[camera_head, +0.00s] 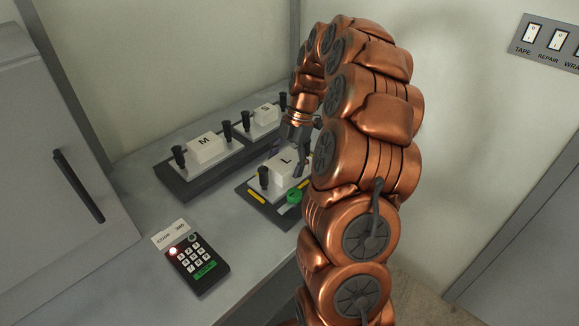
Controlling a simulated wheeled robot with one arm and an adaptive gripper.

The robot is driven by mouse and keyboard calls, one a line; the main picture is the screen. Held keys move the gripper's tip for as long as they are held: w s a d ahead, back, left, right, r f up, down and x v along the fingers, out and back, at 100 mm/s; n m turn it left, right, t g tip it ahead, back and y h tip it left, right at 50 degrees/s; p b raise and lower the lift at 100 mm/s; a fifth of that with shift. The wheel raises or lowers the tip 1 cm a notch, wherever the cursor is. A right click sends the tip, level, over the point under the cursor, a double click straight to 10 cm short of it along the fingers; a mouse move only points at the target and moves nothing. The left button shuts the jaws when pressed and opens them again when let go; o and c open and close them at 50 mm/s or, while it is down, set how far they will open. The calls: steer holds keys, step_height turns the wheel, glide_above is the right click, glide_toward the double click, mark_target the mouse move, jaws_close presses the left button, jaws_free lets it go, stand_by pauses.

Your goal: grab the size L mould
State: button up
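The size L mould (284,172) is a white block marked "L" on a dark base with a black knob, yellow strips and a green round part. It sits on the grey counter. My gripper (302,160) is over the mould's right side, by the block's far right edge. My copper arm hides part of that side. I cannot tell whether the fingers touch the mould or how far apart they are.
The M mould (204,148) and S mould (265,114) stand on dark bases with black knobs, left of and behind the L mould. A keypad (198,264) with a red light lies at the front of the counter (130,270). A grey cabinet (50,150) with a dark handle stands left.

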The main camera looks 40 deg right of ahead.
steer(key=c, duration=1.4)
steer(key=shift+r+p, duration=0.25)
steer(key=shift+p, duration=0.15)
